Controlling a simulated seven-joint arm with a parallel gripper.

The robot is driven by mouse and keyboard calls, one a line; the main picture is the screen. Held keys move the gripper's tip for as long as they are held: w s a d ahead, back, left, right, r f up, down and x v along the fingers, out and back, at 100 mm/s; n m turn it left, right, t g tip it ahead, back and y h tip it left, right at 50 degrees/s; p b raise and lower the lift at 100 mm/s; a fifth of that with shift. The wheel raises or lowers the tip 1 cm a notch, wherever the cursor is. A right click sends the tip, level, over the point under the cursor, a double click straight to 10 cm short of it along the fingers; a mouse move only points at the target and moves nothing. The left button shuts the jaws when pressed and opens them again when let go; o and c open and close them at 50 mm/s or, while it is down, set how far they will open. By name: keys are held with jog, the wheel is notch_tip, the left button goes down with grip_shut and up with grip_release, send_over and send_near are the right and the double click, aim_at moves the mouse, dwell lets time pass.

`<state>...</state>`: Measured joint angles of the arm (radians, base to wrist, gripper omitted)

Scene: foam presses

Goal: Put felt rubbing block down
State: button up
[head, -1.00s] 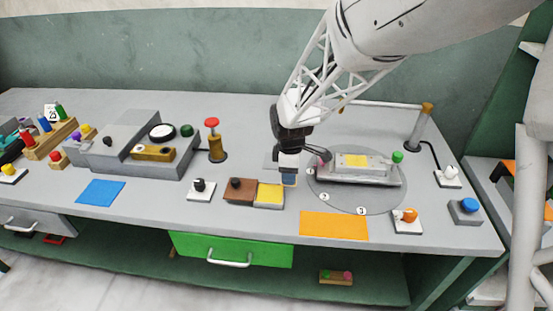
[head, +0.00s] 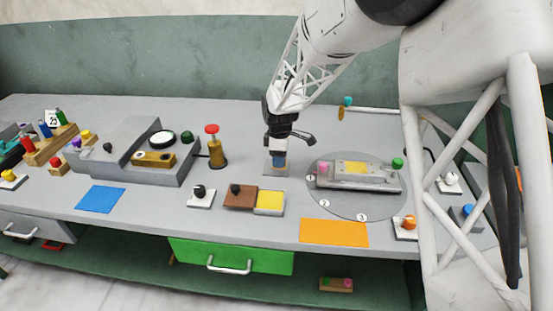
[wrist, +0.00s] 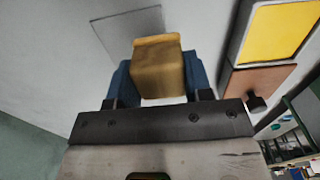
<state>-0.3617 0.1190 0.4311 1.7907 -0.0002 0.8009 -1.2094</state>
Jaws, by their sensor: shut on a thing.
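The felt rubbing block (wrist: 158,68) is a tan block between the two blue fingertips of my gripper (wrist: 160,88) in the wrist view. My gripper (head: 279,163) is shut on it and points down over the bench, left of the round plate. In the head view the block is mostly hidden by the fingertips. A thin grey square (head: 270,170) lies flat on the bench under and beside the fingertips; its outline also shows in the wrist view (wrist: 125,30). I cannot tell whether the block touches the surface.
A yellow pad in a tray (head: 270,202) and a brown block with a black knob (head: 238,197) stand just in front. The round plate (head: 340,205) with a grey fixture is to the right. An orange mat (head: 333,233) lies at the front edge. A grey press (head: 125,155) stands left.

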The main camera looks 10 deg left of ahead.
jog(key=shift+w+a+f, duration=0.1)
jog(key=shift+w+a, duration=0.15)
jog(key=shift+w, duration=0.35)
jog(key=shift+w+a+f, duration=0.1)
jog(key=shift+w+a, duration=0.1)
jog(key=shift+w, duration=0.45)
jog(key=shift+w+a, duration=0.25)
jog(key=shift+w, duration=0.35)
jog(key=shift+f, duration=1.7)
jog(key=shift+f, duration=0.2)
jog(key=o, duration=0.9)
jog(key=shift+r, duration=0.1)
